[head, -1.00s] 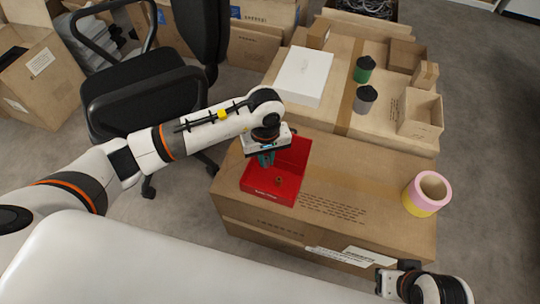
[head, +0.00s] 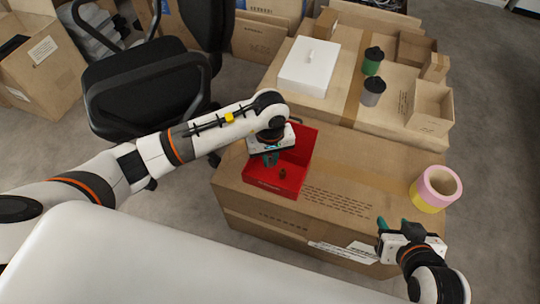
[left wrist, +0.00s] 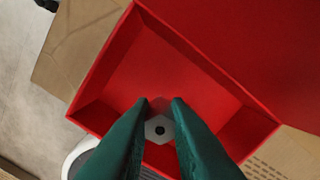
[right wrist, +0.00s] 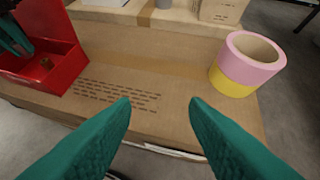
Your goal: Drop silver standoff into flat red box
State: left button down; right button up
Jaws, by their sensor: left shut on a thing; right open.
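The flat red box (head: 300,160) stands open on the near carton. My left gripper (head: 271,159) is low over its inside, pointing down. In the left wrist view, its green fingers (left wrist: 162,102) are shut on the silver standoff (left wrist: 159,129), whose hexagonal end with a dark hole shows between them, with the red box floor (left wrist: 160,70) behind. The standoff is hidden by the fingers in the head view. A small brownish piece (head: 282,174) lies in the box. My right gripper (head: 394,223) is open and empty above the carton's front right edge.
A pink and yellow tape roll (head: 436,189) sits at the right of the near carton (head: 345,195). Behind are a white box (head: 309,66), a green-bodied jar (head: 372,61), a grey jar (head: 372,92) and small open cartons (head: 430,107). A black chair (head: 145,95) stands left.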

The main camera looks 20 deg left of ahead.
aim_at(270, 158)
pick_arm(q)
jog(key=c, duration=1.3)
grip_release()
jog(key=shift+r, duration=0.25)
notch_tip(270, 158, up, 12)
jog(key=p, duration=0.2)
jog(key=shift+f, duration=0.25)
pick_arm(e)
jog(key=s+d+f+g, duration=0.1)
jog(key=s+g, duration=0.1)
jog(key=s, duration=0.2)
jog(key=s+d+f+g+h, duration=0.1)
jog(key=s+g, duration=0.2)
jog(key=s, duration=0.1)
jog(key=shift+s+d+f, duration=0.3)
jog(key=shift+d, duration=0.1)
